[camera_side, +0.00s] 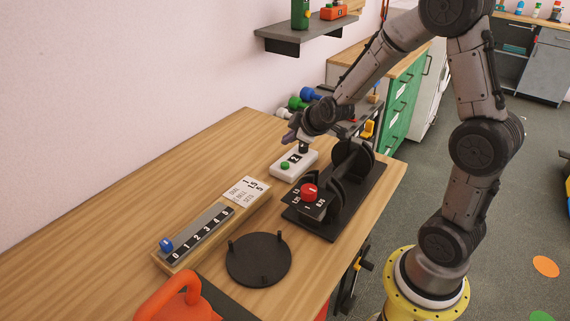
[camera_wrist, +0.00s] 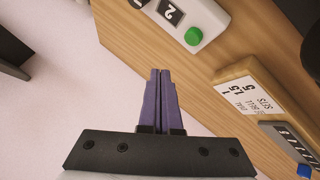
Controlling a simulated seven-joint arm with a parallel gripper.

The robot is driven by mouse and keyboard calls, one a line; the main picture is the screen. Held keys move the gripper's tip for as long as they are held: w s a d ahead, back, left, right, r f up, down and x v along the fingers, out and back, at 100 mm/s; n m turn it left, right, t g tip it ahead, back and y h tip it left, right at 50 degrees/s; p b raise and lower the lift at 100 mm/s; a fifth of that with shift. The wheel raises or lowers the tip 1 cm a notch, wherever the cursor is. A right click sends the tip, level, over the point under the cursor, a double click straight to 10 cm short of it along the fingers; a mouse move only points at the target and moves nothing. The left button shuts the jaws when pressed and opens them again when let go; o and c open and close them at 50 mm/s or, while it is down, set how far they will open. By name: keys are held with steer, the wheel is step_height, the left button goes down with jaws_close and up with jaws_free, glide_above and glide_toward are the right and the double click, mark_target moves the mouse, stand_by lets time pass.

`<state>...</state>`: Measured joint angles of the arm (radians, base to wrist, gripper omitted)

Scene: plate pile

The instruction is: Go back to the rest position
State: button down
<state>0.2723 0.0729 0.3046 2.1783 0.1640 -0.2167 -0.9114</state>
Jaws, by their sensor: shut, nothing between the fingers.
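My gripper (camera_side: 291,138) is in the air above the back part of the wooden table, just behind a white box. In the wrist view its two purple fingers (camera_wrist: 160,74) are together with nothing between them. The white box (camera_side: 306,163) has a green button (camera_side: 285,166) and a dark number panel. In the wrist view the box (camera_wrist: 207,17) shows at the top, apart from the fingers, with its green button (camera_wrist: 193,36) facing the camera.
A black stand (camera_side: 376,186) with upright discs and a red knob (camera_side: 309,192) stands at the table's right. A numbered slider rail (camera_side: 205,232) with a blue bead (camera_side: 166,244), a white card (camera_side: 246,191), a round black plate (camera_side: 258,262) and an orange handled object (camera_side: 172,298) are nearer. A shelf (camera_side: 308,35) hangs above.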

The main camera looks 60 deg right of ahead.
steer(key=a+r+n+t, duration=0.15)
steer(key=a+r, duration=0.25)
steer(key=r, duration=0.5)
steer(key=s+a+r+y, duration=0.2)
steer(key=s+a+r, duration=0.45)
steer(key=s, duration=0.25)
steer(key=s+a+f+m+g, duration=0.1)
steer(key=s+f+m+g, duration=0.1)
steer(key=s, duration=0.7)
steer(key=s+a+f+m+g, duration=0.1)
steer(key=s+f+m+g, duration=0.1)
steer(key=s+m, duration=0.3)
steer(key=s+f, duration=0.1)
steer(key=s, duration=0.2)
steer(key=shift+s+a+g+y, duration=0.2)
steer(key=shift+s+g+y, duration=0.15)
steer(key=shift+s+y, duration=0.05)
steer(key=shift+r, duration=0.1)
